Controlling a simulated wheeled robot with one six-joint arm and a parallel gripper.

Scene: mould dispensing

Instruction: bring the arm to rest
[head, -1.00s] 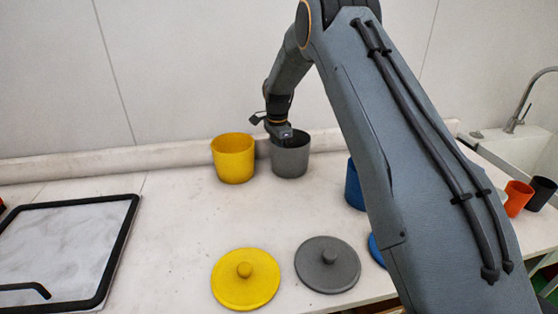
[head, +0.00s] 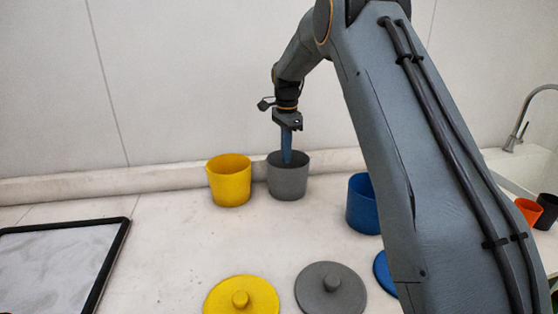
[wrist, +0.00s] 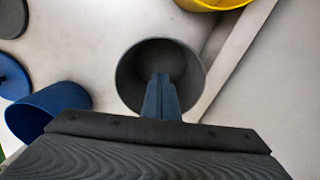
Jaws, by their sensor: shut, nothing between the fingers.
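My gripper (head: 287,157) is shut with nothing between its blue-grey fingers. It points down over the grey pot (head: 288,183), with its fingertips at about the height of the pot's mouth in the head view. In the wrist view the shut fingers (wrist: 160,92) lie across the round opening of the grey pot (wrist: 128,82). The bottom inside that pot is dark, and I cannot tell what lies in it. My arm rises from the right side of the head view and bends down to the gripper.
A yellow pot (head: 229,184) stands left of the grey one, a blue pot (head: 362,207) to the right. Yellow (head: 241,298), grey (head: 331,291) and blue (head: 384,273) lids lie in front. A black-framed tray (head: 60,265) is at left. Orange (head: 528,211) and black (head: 547,210) cups stand by the sink.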

